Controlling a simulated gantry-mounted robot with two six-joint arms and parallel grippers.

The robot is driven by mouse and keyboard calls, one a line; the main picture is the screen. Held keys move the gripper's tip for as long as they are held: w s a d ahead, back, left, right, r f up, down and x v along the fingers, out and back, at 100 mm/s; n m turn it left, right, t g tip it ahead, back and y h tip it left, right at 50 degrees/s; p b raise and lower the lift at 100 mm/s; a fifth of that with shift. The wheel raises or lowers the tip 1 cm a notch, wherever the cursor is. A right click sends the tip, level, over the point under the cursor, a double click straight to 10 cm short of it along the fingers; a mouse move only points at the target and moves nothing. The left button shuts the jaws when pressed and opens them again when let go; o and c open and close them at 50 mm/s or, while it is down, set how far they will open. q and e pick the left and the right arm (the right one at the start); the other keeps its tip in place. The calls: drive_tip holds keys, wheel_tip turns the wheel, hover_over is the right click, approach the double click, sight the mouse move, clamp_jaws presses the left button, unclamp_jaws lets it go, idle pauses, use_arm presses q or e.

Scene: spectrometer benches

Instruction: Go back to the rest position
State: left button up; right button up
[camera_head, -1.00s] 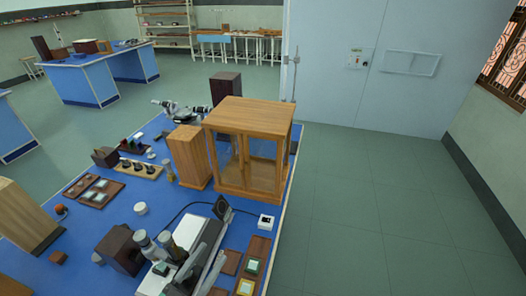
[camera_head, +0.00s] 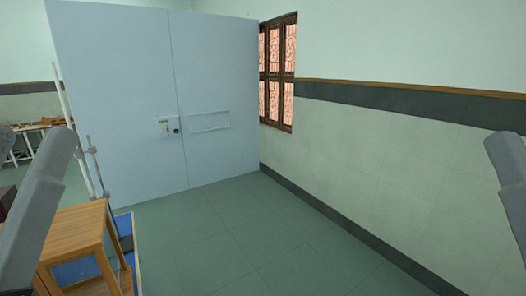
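Grey links of my two arms show at the left edge and at the right edge of the head view. Neither gripper can be seen, so I cannot tell whether they are open or shut. The wooden case (camera_head: 80,228) stands at the lower left, partly hidden behind my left arm link. It rests on the blue bench (camera_head: 124,223), of which only a corner shows.
A metal stand (camera_head: 92,172) rises behind the wooden case. Large pale double doors (camera_head: 120,90) fill the back. A barred window (camera_head: 276,75) is in the wall at right. The green tiled floor (camera_head: 240,235) ahead is clear.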

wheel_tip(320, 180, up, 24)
drive_tip(key=p, duration=2.1)
